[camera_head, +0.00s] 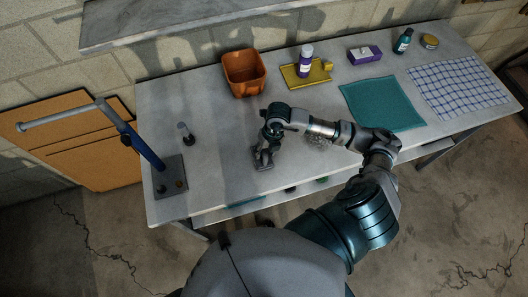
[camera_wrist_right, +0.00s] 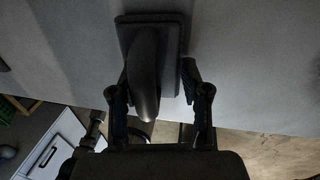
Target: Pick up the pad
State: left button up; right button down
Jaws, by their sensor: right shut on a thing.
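The pad (camera_wrist_right: 172,22) is a dark, flat rectangular block with a rounded handle (camera_wrist_right: 146,65) on top. It shows in the right wrist view, at the top middle, against the grey tabletop. My right gripper (camera_wrist_right: 157,78) has its two fingers on either side of the pad and is shut on it. In the head view my right gripper (camera_head: 265,157) is low over the front part of the table, and it hides most of the pad. I cannot tell whether the pad touches the table. My left gripper is not in view.
A blue post (camera_head: 148,151) stands at left, near a small dark-based object (camera_head: 187,138).

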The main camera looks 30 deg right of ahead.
jog(key=shift+w+r, duration=0.15)
jog(key=shift+r, duration=0.6)
jog(key=s, duration=0.2)
jog(key=s+d+b, duration=0.1)
jog(key=s, duration=0.2)
jog(key=s+r, duration=0.1)
jog(key=s, duration=0.1)
jog(key=shift+s+d, duration=0.15)
jog(key=shift+d, duration=0.1)
jog(key=s, duration=0.2)
jog(key=s+r+p, duration=0.1)
jog(key=shift+s+d, duration=0.2)
jog(key=shift+s, duration=0.2)
jog(key=s+p, duration=0.1)
jog(key=p, duration=0.1)
jog(key=s+p, duration=0.2)
jog(key=p, duration=0.1)
jog(key=shift+d+r+p, duration=0.3)
jog(key=shift+p, duration=0.05)
pick_arm(q)
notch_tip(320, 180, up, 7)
jog(key=p, duration=0.1)
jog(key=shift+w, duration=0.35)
pick_arm(e)
jog(key=shift+s+d+f, duration=0.1)
jog(key=shift+s+f, duration=0.1)
jog(key=shift+s, duration=0.65)
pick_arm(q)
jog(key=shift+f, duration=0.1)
